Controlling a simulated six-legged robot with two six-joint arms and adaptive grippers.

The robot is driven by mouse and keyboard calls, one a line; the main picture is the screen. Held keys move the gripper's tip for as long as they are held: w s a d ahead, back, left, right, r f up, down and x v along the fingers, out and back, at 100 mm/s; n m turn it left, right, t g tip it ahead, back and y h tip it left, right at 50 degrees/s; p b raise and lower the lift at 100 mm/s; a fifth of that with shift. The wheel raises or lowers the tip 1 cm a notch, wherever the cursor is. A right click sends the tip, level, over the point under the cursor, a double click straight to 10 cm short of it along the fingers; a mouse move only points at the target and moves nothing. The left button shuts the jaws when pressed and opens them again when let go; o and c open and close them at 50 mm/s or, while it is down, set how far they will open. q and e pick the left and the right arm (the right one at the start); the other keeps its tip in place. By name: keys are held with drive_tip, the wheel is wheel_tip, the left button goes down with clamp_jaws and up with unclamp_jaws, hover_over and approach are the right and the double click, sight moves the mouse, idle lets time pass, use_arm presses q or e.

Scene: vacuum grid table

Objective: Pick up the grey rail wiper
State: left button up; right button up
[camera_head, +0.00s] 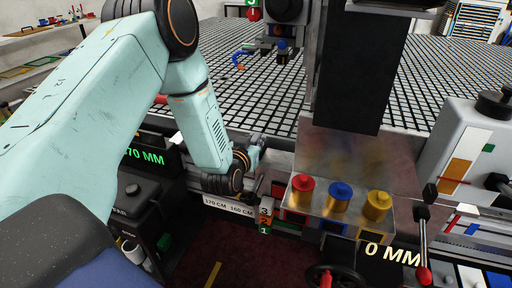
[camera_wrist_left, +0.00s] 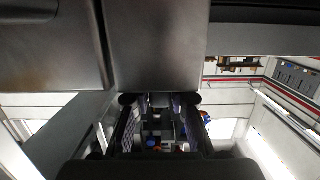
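My left arm comes in from the left, and its gripper (camera_head: 256,187) is low at the front rail of the table, beside the scale strip. In the left wrist view the two fingers of the gripper (camera_wrist_left: 160,122) stand apart with a gap between them, and nothing clearly sits in the gap. A broad grey metal surface (camera_wrist_left: 155,45) fills the upper part of that view, close to the fingers. I cannot pick out the grey rail wiper with certainty; the wrist and gripper hide part of the rail. My right gripper is not in view.
A metal box with red (camera_head: 303,187), blue (camera_head: 340,195) and yellow (camera_head: 378,205) knobs stands right of the gripper. A numbered block (camera_head: 266,215) is close by. A dark column (camera_head: 352,75) rises behind the box. A lever (camera_head: 422,240) stands at the right. The grid table (camera_head: 425,90) lies behind.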

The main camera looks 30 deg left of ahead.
use_arm(q)
clamp_jaws()
